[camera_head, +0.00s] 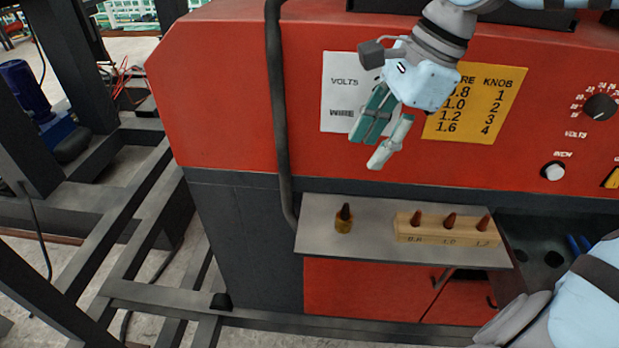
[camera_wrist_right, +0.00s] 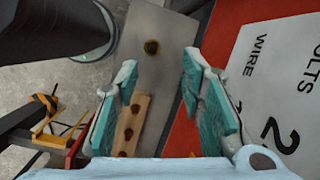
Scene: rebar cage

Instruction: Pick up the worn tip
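The worn tip (camera_head: 345,211) appears to be the dark copper cone standing upright in a brass-coloured base at the left of a grey shelf (camera_head: 378,215). In the right wrist view it shows from above as a small dark round top (camera_wrist_right: 151,47), beyond the fingertips and roughly between them. My right gripper (camera_head: 367,151) is open and empty. It hangs above the shelf in front of the red machine panel, apart from the tip. My left gripper cannot be made out in either view.
A wooden block (camera_head: 447,229) with three copper tips, marked 0.8, 1.0 and 1.2, stands to the right on the shelf. The red machine (camera_head: 225,100) rises behind it. A black hose (camera_head: 279,120) runs down near the shelf's left edge. Bare shelf separates the single tip and block.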

